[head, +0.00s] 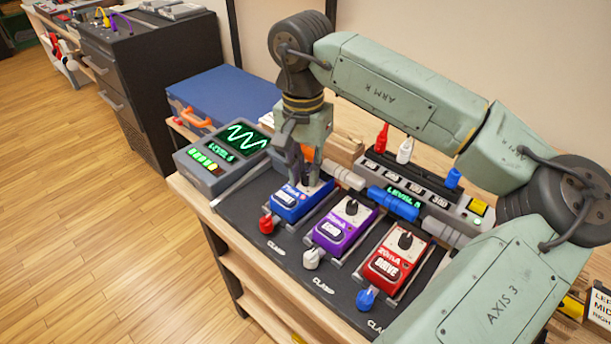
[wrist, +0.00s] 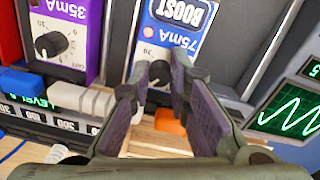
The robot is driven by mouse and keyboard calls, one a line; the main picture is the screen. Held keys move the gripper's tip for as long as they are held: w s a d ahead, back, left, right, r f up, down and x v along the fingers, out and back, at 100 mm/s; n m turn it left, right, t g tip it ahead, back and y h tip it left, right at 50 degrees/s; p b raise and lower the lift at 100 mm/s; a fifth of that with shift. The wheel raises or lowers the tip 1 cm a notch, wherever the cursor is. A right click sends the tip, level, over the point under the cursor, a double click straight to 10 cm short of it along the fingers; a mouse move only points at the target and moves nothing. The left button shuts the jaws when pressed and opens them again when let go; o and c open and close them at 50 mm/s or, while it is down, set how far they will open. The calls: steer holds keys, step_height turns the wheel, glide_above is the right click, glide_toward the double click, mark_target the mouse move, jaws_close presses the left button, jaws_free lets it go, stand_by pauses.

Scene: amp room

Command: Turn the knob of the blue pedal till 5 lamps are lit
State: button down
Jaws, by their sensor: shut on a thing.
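The blue pedal (head: 290,205), labelled BOOST, sits at the left of a row of three on a dark board; it also shows in the wrist view (wrist: 178,45). My gripper (head: 308,180) reaches down over its far end. In the wrist view my gripper (wrist: 160,78) has its fingertips on either side of the dark knob (wrist: 160,72), shut on it. The fingers hide part of the knob and its scale. The level meter (head: 222,157) stands left of the board, with a green wave on its screen and several lamps lit, green to yellow. Its digit is hard to read.
The purple pedal (head: 344,225) and the red DRIVE pedal (head: 397,258) stand right of the blue one. Red, white and blue clamp handles stand in front. A power unit (head: 425,195) with a lit display stands behind. A blue case (head: 225,98) lies at the back left.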

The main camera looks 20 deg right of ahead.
mark_target(304, 175)
steer(key=shift+r+m, duration=0.1)
steer(key=shift+m, duration=0.2)
steer(key=c, duration=1.8)
jaws_free()
step_height(304, 175, up, 12)
steer(key=shift+w, duration=0.1)
